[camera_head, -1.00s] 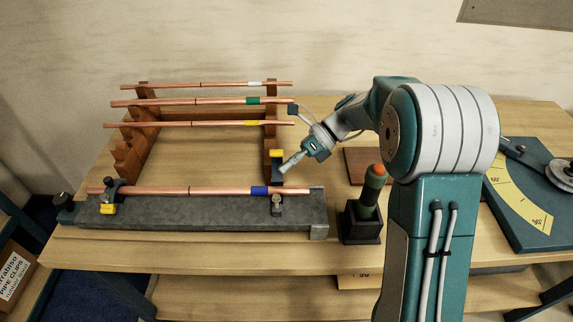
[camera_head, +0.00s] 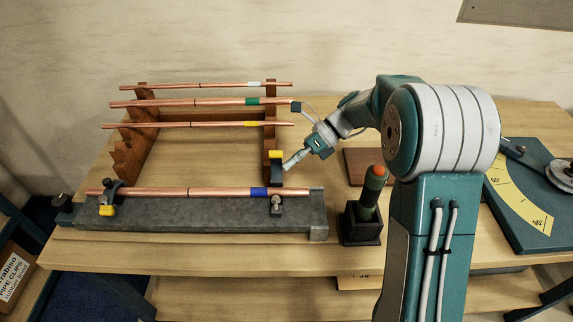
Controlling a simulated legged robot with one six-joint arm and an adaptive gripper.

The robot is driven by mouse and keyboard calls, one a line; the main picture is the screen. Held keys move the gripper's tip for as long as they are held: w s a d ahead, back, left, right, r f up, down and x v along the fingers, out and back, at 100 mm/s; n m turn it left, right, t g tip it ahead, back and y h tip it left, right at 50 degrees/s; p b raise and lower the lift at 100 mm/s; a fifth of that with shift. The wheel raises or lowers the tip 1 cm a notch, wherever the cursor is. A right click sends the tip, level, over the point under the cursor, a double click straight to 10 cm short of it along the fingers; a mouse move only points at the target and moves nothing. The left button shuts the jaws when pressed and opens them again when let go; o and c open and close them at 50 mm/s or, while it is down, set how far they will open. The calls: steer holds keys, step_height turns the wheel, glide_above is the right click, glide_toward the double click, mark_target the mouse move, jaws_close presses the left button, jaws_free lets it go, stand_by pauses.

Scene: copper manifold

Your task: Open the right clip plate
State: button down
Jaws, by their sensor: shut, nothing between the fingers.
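The right clip plate (camera_head: 277,178) stands raised behind the copper pipe with the blue band (camera_head: 215,191), its yellow tab (camera_head: 276,154) at the top. The right clip's base (camera_head: 277,206) sits on the grey bench block (camera_head: 220,214), under the pipe's right end. My gripper (camera_head: 287,166) is shut and empty, just right of the raised plate. I cannot tell whether its tip touches the plate. The left clip (camera_head: 111,187) lies over the pipe, with its yellow tab (camera_head: 107,210) low at the front.
A wooden rack (camera_head: 133,150) behind holds three copper pipes with white, green and yellow bands. A dark holder with a green, orange-topped tool (camera_head: 372,180) stands right of the block. A teal bending plate (camera_head: 530,200) lies far right. The wood between block and rack is clear.

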steer(key=v, duration=1.1)
steer(key=s+r+n+t+h, duration=0.2)
steer(key=s+n+h, duration=0.1)
steer(key=s+n, duration=0.3)
steer(key=s+r+n+t+h, duration=0.2)
steer(key=s+r+n+h, duration=0.15)
steer(key=s, duration=0.45)
steer(key=s+d+f+n+t+h, duration=0.1)
steer(key=s+n+t+h, duration=0.1)
steer(key=s+n, duration=0.4)
steer(key=s+d+f+n+t+h, duration=0.1)
steer(key=s+d+n+t+h, duration=0.1)
steer(key=s+n+t, duration=0.2)
steer(key=shift+s+d+f+n, duration=0.35)
steer(key=shift+s+n, duration=0.65)
steer(key=shift+n, duration=0.25)
steer(key=shift+a+h, duration=0.15)
steer(key=shift+h, duration=0.1)
